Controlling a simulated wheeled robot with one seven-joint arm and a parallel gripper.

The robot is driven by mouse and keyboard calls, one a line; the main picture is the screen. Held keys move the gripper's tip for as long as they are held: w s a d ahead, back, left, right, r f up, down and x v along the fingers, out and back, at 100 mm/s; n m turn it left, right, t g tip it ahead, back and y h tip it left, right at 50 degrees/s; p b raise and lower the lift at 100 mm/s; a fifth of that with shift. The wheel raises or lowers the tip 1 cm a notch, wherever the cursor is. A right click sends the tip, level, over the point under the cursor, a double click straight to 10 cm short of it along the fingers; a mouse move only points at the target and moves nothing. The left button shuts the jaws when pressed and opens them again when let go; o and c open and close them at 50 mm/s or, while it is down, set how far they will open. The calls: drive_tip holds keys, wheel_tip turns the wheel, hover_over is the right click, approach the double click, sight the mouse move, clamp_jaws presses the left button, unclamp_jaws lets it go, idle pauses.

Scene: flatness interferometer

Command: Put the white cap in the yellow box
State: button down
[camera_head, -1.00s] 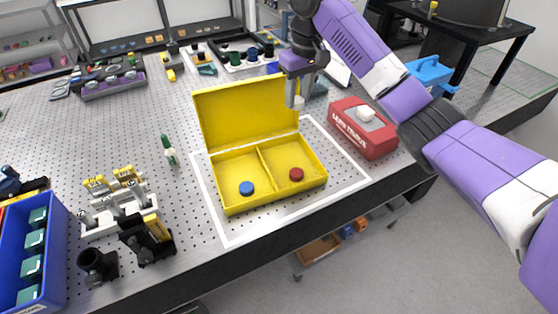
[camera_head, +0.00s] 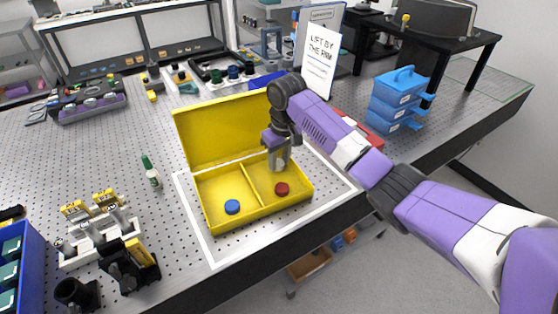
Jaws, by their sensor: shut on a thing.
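The yellow box (camera_head: 212,132) stands open, its lid raised at the back and its tray split by a divider into two compartments. A blue cap (camera_head: 232,207) lies in the left compartment and a red cap (camera_head: 281,188) in the right one. My gripper (camera_head: 279,168) is shut, pointing down at the back of the right compartment, behind the red cap. The white cap is hardly visible between the fingers now; a small whitish piece showed at the fingertips a second ago. I cannot tell whether it touches the box floor.
A white outline (camera_head: 213,258) on the perforated table surrounds the box. A red box (camera_head: 358,130) is mostly hidden behind my arm. A small green-topped bottle (camera_head: 151,173) and a fixture with yellow labels (camera_head: 95,232) stand to the left. Blue stacked drawers (camera_head: 395,100) stand at the right.

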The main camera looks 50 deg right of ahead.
sight(281, 166)
drive_tip(key=shift+f, duration=0.4)
drive_tip(key=c, duration=1.2)
unclamp_jaws()
drive_tip(key=shift+f, duration=0.1)
wheel_tip(281, 166, up, 12)
drive_tip(key=s, duration=0.1)
drive_tip(key=shift+s, duration=0.2)
drive_tip(key=shift+w+a, duration=0.1)
drive_tip(key=shift+a, duration=0.1)
